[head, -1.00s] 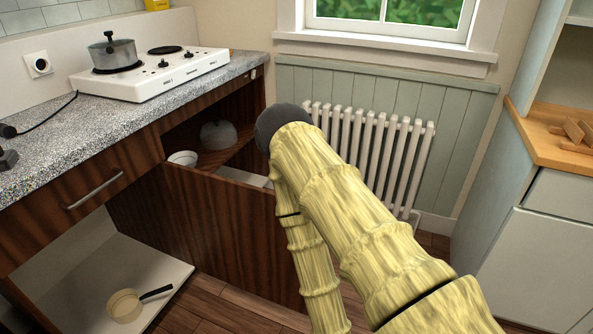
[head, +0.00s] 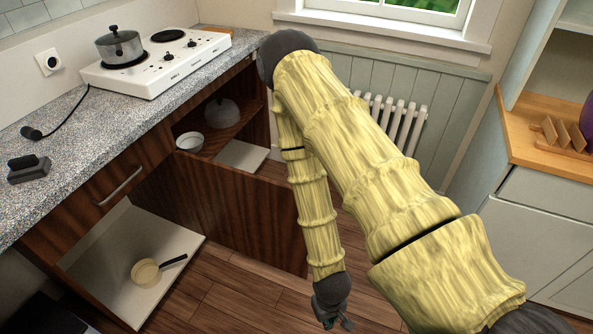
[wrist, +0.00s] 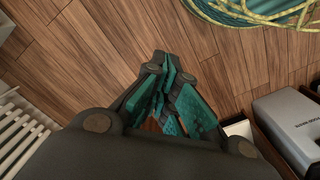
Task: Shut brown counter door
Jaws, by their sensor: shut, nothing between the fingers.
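The brown counter door (head: 235,218) stands open in the head view. It swings out from the dark wood cabinet under the counter, and its top edge runs toward my arm. My gripper (head: 334,312) hangs low over the wooden floor, to the right of the door's free edge, with a visible gap in the picture. In the wrist view my gripper (wrist: 172,98) shows its teal finger pads drawn together, with nothing between them. Whether it touches the door cannot be seen.
Inside the cabinet are a white bowl (head: 190,142) and a grey domed lid (head: 222,112). A pan (head: 147,272) lies on the lower white shelf (head: 105,255). A radiator (head: 395,120) stands behind my arm. A coiled hose (wrist: 250,12) and a grey case (wrist: 288,122) show in the wrist view.

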